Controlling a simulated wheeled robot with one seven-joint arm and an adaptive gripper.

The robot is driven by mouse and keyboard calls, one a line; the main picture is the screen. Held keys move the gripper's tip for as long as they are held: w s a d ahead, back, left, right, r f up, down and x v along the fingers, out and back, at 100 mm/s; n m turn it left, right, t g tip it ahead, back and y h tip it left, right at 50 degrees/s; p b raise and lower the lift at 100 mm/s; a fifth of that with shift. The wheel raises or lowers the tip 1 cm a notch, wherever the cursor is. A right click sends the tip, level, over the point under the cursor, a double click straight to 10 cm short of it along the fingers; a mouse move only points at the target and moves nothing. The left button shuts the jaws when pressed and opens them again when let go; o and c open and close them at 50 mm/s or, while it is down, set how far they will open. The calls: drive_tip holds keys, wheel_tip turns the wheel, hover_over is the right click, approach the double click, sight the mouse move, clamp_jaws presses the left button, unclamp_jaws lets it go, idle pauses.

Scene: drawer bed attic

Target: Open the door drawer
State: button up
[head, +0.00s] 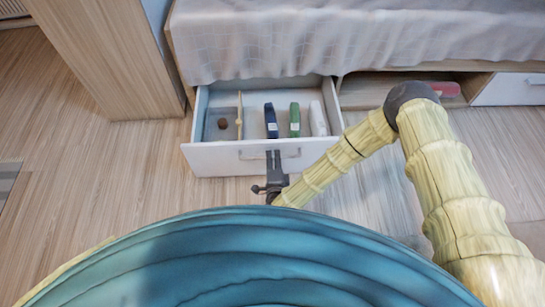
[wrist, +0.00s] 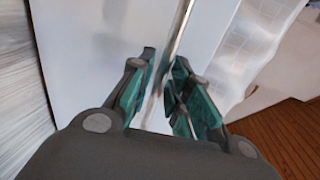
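A white-fronted drawer (head: 215,160) under the bed is pulled out in the head view. Its bar handle (head: 288,153) runs along the front. My gripper (head: 273,162) is at the middle of the drawer front, by the handle. In the wrist view the two green-padded fingers of my gripper (wrist: 158,95) stand apart. The metal handle bar (wrist: 180,28) runs down between the fingers there, with the white drawer front (wrist: 90,50) behind. I cannot tell whether the fingers touch the bar.
The drawer holds a grey tray (head: 211,125), a dark blue item (head: 271,121), a green item (head: 294,120) and a white item (head: 317,119). A wooden cabinet (head: 115,60) stands to the left. Another drawer (head: 510,90) at the right looks closed. Wooden floor (head: 110,180) is clear at the left.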

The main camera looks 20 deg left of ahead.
drive_tip(key=v, duration=1.1)
drive_tip(key=shift+s, duration=0.1)
drive_tip(key=s+d+f+n+g+h, duration=0.1)
drive_tip(key=s+d+f+n+g, duration=0.15)
drive_tip(key=d, duration=0.35)
drive_tip(key=s+d+f+n+g, duration=0.2)
drive_tip(key=d+n+g, duration=0.15)
drive_tip(key=d, duration=0.25)
drive_tip(key=s+d+f+n+g+h, duration=0.1)
drive_tip(key=s+d+f+n+g, duration=0.1)
drive_tip(key=d+n+g, duration=0.3)
drive_tip(key=s+d+r+n+g+h, duration=0.1)
drive_tip(key=s+d+r+g+h, duration=0.1)
drive_tip(key=s+d, duration=0.55)
drive_tip(key=s+d+r+n+g+h, duration=0.1)
drive_tip(key=s+d+r+g, duration=0.2)
drive_tip(key=d, duration=0.8)
wheel_tip(320, 180, up, 34)
drive_tip(key=s+t+p, duration=0.1)
drive_tip(key=p, duration=3.3)
drive_tip(key=shift+h, duration=0.3)
drive_tip(key=shift+a, duration=0.1)
